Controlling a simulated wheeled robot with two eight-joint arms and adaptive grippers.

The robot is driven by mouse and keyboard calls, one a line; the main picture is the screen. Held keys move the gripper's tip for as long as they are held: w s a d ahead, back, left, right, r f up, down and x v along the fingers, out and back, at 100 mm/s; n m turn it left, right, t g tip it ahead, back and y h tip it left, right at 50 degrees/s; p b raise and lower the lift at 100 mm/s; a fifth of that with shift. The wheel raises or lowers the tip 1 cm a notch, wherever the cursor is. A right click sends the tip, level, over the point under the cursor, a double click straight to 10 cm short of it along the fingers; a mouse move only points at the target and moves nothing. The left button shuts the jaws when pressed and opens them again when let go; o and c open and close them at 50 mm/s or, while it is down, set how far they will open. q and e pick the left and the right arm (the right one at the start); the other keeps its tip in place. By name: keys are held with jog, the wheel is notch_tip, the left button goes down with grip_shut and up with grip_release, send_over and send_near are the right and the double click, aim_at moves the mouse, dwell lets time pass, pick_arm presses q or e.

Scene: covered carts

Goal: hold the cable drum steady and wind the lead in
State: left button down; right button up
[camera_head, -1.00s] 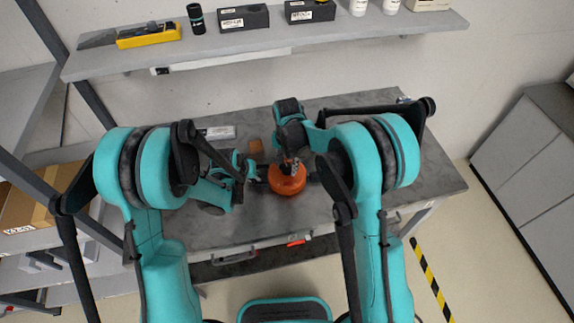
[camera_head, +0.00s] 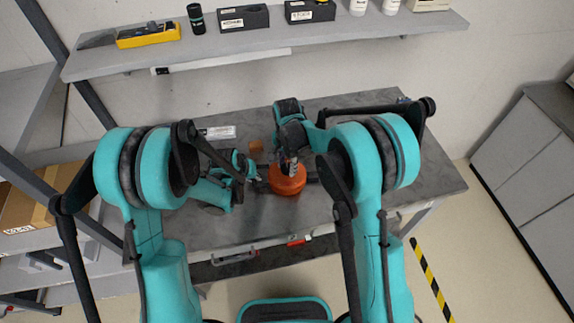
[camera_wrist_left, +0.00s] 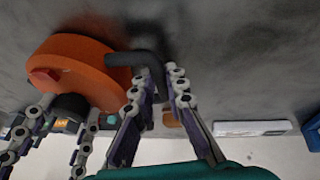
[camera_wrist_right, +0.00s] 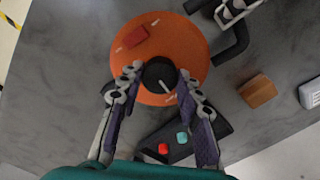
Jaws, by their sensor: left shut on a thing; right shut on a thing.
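The cable drum (camera_head: 287,180) is an orange disc lying on the grey bench; it also shows in the right wrist view (camera_wrist_right: 190,40) with a red patch and a black knob (camera_wrist_right: 160,72) on its face. My right gripper (camera_wrist_right: 160,80) comes from above and is shut on the knob. My left gripper (camera_wrist_left: 157,85) is shut on a black bent bar (camera_wrist_left: 150,62) at the drum's side. In the head view, my left gripper (camera_head: 250,175) is left of the drum and my right gripper (camera_head: 289,165) is over it. I cannot make out the lead.
Near the drum are a brown block (camera_wrist_right: 258,91), a pale box (camera_wrist_right: 311,93) and a black piece with red and teal buttons (camera_wrist_right: 178,142). A shelf (camera_head: 270,40) with several items hangs behind.

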aim_at(287, 167)
jog(key=o, duration=1.2)
jog(key=shift+c, duration=0.2)
notch_tip(287, 167, up, 12)
pick_arm(q)
jog(key=c, duration=1.5)
grip_release()
jog(key=shift+o, duration=0.2)
